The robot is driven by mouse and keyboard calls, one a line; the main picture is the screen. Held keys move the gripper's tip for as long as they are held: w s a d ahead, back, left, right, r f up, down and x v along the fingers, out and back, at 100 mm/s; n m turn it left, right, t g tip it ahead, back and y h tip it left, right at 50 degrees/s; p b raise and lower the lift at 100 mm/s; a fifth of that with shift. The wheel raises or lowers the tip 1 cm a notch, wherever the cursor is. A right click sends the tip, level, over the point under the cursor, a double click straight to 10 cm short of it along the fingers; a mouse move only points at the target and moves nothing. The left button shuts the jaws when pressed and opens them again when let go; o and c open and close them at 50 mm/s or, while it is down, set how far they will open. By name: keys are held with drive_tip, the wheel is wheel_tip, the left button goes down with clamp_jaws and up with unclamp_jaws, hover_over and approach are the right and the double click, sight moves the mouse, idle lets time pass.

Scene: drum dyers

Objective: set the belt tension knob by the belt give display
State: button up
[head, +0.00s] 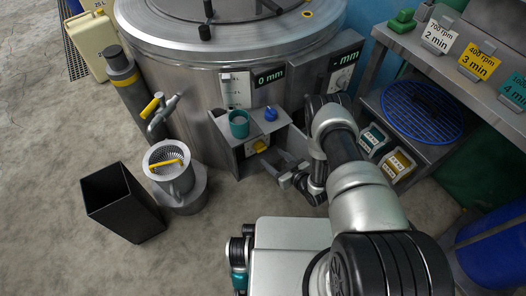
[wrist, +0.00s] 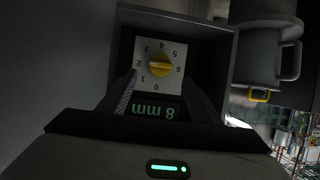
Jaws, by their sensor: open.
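The yellow belt tension knob (wrist: 159,65) sits on a white dial plate (wrist: 172,82) numbered 0 to 6, inside a dark box recess. Its ridge lies roughly level in the wrist view, between 2 and 6; which end points is unclear. A green display (wrist: 153,107) below the dial reads 8 mm, upside down. My gripper (wrist: 162,95) is open, its fingers either side of the dial's lower part, apart from the knob. In the head view the knob (head: 260,146) shows yellow under a small shelf, and my gripper (head: 283,181) is just to its right and lower.
The metal drum (head: 200,80) carries other displays, one reading 0 mm (head: 269,77). A teal cup (head: 239,124) and a blue knob (head: 270,113) are on the shelf above the recess. The recess walls lie close around my fingers. A black bin (head: 125,205) stands left.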

sight(262, 150)
drive_tip(key=b+x, duration=0.2)
drive_tip(key=x, duration=0.7)
drive_tip(key=shift+a, duration=0.1)
drive_tip(key=c, duration=1)
drive_tip(key=n+t+h, duration=0.1)
drive_tip(key=n, duration=0.2)
drive_tip(key=shift+s+a+h, duration=0.1)
drive_tip(key=shift+s+h, duration=0.05)
drive_tip(key=shift+h, duration=0.15)
drive_tip(key=n+t+h, duration=0.1)
drive_tip(key=n, duration=0.1)
drive_tip(key=shift+n+t, duration=0.4)
